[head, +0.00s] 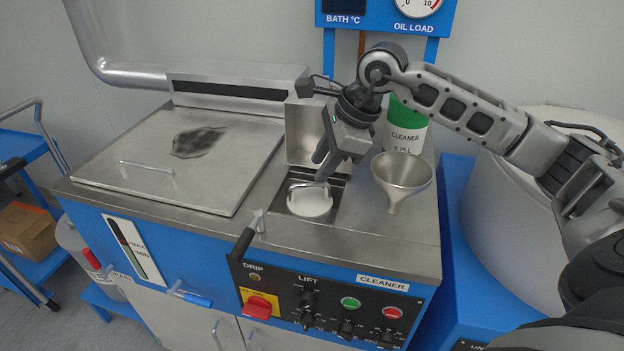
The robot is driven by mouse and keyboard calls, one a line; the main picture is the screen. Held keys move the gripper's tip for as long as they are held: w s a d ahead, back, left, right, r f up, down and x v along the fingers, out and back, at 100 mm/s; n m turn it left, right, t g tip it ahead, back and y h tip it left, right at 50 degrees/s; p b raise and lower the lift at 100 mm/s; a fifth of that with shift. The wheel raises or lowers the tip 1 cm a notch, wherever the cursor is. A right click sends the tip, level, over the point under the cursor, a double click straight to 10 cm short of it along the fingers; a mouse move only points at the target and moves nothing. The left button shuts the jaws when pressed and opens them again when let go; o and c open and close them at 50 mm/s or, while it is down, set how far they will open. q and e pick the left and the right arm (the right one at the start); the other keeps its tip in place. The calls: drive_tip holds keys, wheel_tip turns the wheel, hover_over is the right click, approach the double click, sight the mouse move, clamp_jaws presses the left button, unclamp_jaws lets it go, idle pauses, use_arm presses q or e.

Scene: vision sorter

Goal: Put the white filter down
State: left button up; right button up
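The white filter (312,205) is a round white piece with a raised grey handle on top. It sits in the square recess (335,213) in the steel bench top. My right gripper (321,167) is just above and behind the filter's handle, pointing down to the left. Its two fingertips show apart, with a gap and nothing clearly held between them. Whether a finger touches the handle is hard to tell. My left gripper is not in view.
An upright steel lid (303,130) stands behind the recess. A steel funnel (402,178) and a green-and-white cleaner container (405,130) stand at right. A large steel cover (180,160) lies at left. A black lever (242,245) rises at the front edge above the control panel (330,305).

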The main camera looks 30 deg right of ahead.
drive_tip(key=v, duration=0.5)
drive_tip(key=shift+r, duration=0.1)
idle(0.3)
